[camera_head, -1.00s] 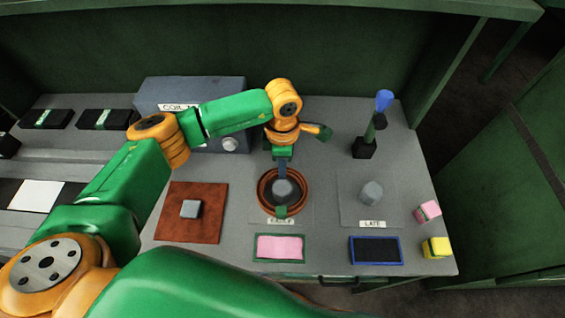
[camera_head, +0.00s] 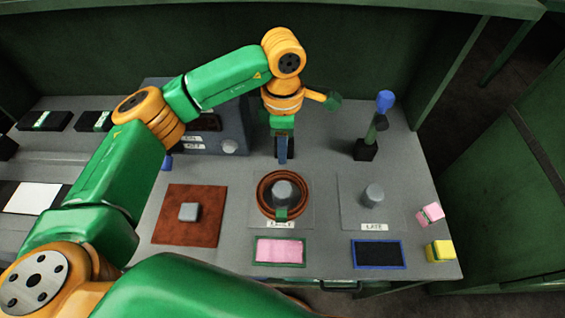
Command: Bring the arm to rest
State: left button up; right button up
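My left arm reaches in from the left, and its gripper (camera_head: 284,160) points down over the table behind the brown ring. I cannot tell whether its fingers are open or shut; no held thing shows. A brown ring (camera_head: 263,199) lies around a grey peg (camera_head: 284,191) on the plate labelled EARLY. A bare grey peg (camera_head: 374,194) stands on the plate labelled LATE. My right gripper is not in view.
A grey box (camera_head: 231,127) with a knob stands behind my arm. A reddish mat (camera_head: 173,228) bears a grey block (camera_head: 189,212). A blue-topped stick (camera_head: 384,101) stands at the back right. Pink (camera_head: 431,213) and yellow (camera_head: 440,250) blocks lie near the right edge.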

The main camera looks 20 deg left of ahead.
pick_arm(q)
notch_tip(320, 180, up, 4)
jog(key=shift+f, duration=0.1)
dwell(0.4)
